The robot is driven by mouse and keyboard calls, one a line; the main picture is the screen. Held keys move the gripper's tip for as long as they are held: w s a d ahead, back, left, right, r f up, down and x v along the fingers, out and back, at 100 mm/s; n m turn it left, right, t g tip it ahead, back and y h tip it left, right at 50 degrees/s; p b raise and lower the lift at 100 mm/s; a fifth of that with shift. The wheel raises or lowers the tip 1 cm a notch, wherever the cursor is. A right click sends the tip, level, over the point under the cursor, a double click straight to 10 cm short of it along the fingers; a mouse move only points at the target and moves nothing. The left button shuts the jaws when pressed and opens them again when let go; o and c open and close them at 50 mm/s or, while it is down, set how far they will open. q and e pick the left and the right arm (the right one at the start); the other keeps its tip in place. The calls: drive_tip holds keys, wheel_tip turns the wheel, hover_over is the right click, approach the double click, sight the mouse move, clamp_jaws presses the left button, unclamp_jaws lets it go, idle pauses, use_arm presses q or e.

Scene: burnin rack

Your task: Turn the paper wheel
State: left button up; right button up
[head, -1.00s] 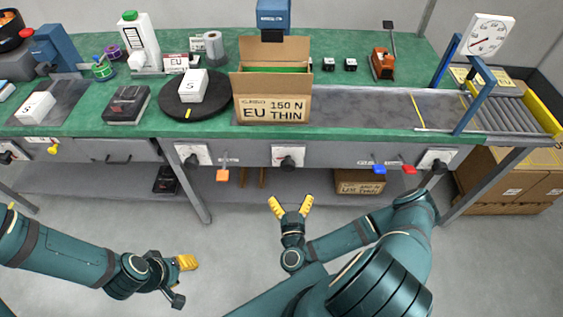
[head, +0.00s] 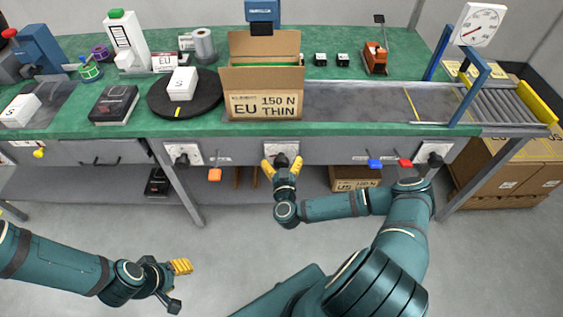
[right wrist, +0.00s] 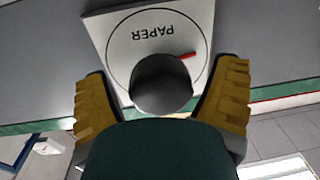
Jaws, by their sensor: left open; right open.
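The paper wheel is a dark round knob (right wrist: 162,84) on a white plate marked PAPER (right wrist: 205,22), upside down in the right wrist view. A short red pointer (right wrist: 188,55) shows beside the knob. In the head view its white plate (head: 271,150) is on the bench front below the open carton. My right gripper (head: 282,163) is open at the knob; in the right wrist view its yellow fingers (right wrist: 162,98) stand on either side of it, apart from it. My left gripper (head: 178,284) is open and empty above the floor at lower left.
Other knob plates (head: 184,154) and (head: 432,152) sit along the bench front. The open carton (head: 264,106) stands on the green bench top. A box (head: 352,180) is on the lower shelf.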

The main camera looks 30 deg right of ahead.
drive_tip(key=c, duration=1.2)
drive_tip(key=shift+m, duration=0.3)
drive_tip(key=m+p, duration=0.1)
drive_tip(key=m, duration=0.1)
drive_tip(key=shift+r+m, duration=0.1)
drive_tip(key=shift+m, duration=0.2)
drive_tip(key=m, duration=0.4)
drive_tip(key=shift+m+h, duration=0.3)
drive_tip(key=shift+m, duration=0.1)
drive_tip(key=m, duration=0.4)
drive_tip(key=shift+m+b, duration=0.3)
drive_tip(key=shift+m+h, duration=0.4)
drive_tip(key=shift+m, duration=1.7)
